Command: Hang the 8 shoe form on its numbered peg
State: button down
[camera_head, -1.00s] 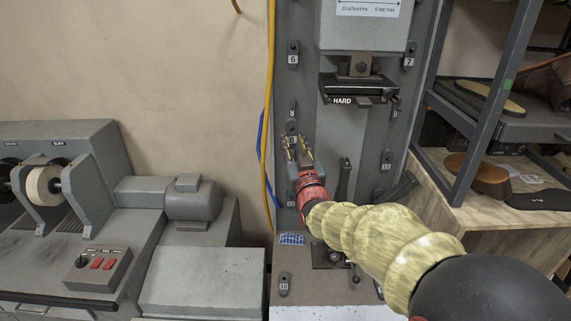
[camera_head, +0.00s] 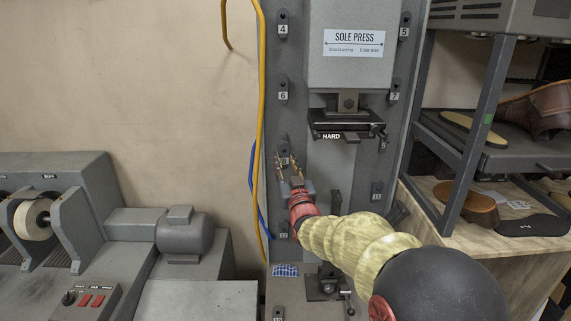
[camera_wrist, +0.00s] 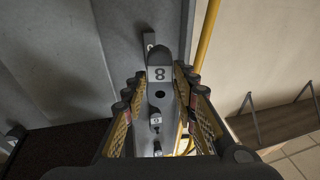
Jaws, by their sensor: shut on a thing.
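The 8 shoe form (camera_wrist: 158,99) is dark grey with a white label reading 8 and a dark hole below it. It sits between the two fingers of my gripper (camera_wrist: 160,110); the gripper is shut on it.
A yellow hose (camera_head: 261,100) runs along the column's left edge. A grinder bench (camera_head: 60,250) stands left, shelves right.

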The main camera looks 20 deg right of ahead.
aim_at(287, 160)
jog(key=shift+w+d+b, duration=0.2)
jog(key=shift+w+b, duration=0.2)
jog(key=shift+w, duration=0.1)
jog(key=shift+w+d+b, duration=0.2)
jog(key=shift+w+b, duration=0.15)
jog(key=shift+w, duration=0.1)
jog(key=shift+b+x, duration=0.3)
jog(key=shift+x, duration=0.5)
jog(key=shift+d, duration=0.1)
jog(key=shift+s+b, duration=0.1)
jog(key=shift+b, duration=0.4)
jog(key=shift+w+d+b, duration=0.4)
jog(key=shift+w+b, duration=0.2)
jog(key=shift+w, duration=0.2)
jog(key=shift+w+d+b, duration=0.35)
jog(key=shift+w+b, duration=0.2)
jog(key=shift+w, duration=0.25)
dwell(1.3)
jog(key=c, duration=1.6)
grip_release()
jog(key=shift+o, duration=1.3)
jog(key=shift+f, duration=0.1)
